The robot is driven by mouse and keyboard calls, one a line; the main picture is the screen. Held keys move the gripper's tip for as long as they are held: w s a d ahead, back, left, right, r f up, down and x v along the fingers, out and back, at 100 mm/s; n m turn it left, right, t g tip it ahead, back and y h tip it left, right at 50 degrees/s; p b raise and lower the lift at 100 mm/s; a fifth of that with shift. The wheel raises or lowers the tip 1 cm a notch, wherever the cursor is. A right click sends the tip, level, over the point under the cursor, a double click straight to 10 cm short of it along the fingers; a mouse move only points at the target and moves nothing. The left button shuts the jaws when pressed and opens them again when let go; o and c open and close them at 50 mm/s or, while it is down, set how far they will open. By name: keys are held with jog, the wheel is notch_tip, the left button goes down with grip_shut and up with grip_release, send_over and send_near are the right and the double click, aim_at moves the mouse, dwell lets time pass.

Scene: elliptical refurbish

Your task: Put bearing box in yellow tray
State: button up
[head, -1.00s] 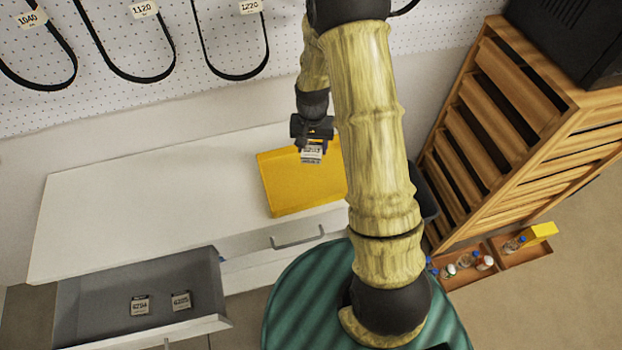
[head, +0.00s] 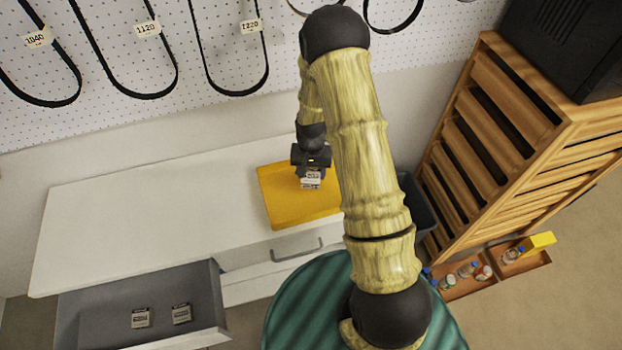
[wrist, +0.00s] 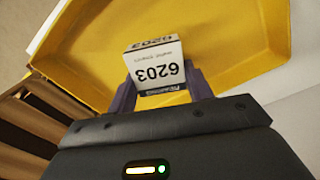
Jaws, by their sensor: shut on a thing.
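The yellow tray (head: 285,212) lies on the white cabinet top, right of its middle. My gripper (head: 312,172) is over the tray. It is shut on a small white bearing box (head: 311,181). In the wrist view the bearing box (wrist: 158,72) shows the print "6203" upside down, and my gripper's fingers (wrist: 160,92) hold it from both sides. The yellow tray (wrist: 100,45) fills the background behind the box. I cannot tell whether the box touches the tray floor.
An open drawer (head: 90,320) at the lower left holds two similar boxes (head: 160,316). The white cabinet top (head: 150,205) left of the tray is clear. A wooden slatted rack (head: 500,140) stands at the right. Belts (head: 150,95) hang on the pegboard.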

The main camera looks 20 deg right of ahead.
aim_at(311, 180)
jog(key=shift+f+p, duration=0.6)
jog(key=shift+f, duration=1.45)
jog(key=shift+f, duration=0.1)
jog(key=o, duration=1)
notch_tip(311, 180, up, 12)
jog(key=b, duration=0.3)
